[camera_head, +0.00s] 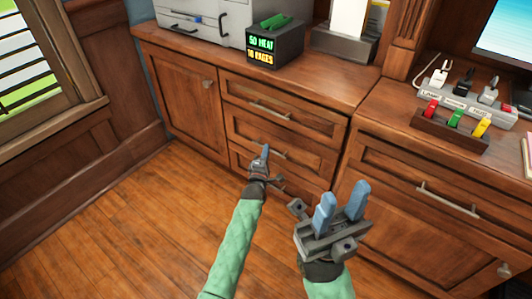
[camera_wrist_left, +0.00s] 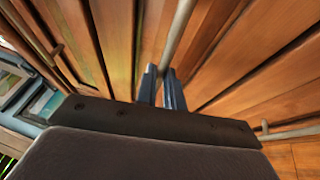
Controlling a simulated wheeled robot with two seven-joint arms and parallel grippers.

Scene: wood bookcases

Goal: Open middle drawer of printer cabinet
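The printer cabinet (camera_head: 180,97) is wood, with a door at left and a stack of three drawers. The middle drawer (camera_head: 308,158) looks flush with the cabinet front. Its metal bar handle (camera_head: 279,153) is partly hidden by my left gripper (camera_head: 264,152). In the left wrist view the handle (camera_wrist_left: 180,32) runs down between the close-set blue fingers of my left gripper (camera_wrist_left: 162,84), which look shut on it. My right gripper (camera_head: 341,203) is open and empty, in front of the cabinets at lower right.
The printer (camera_head: 225,20) and a black display box (camera_head: 275,42) stand on top. A second wood cabinet (camera_head: 400,190) with bar handle and a switch block (camera_head: 450,122) is at right. Wood floor (camera_head: 130,220) is clear at left.

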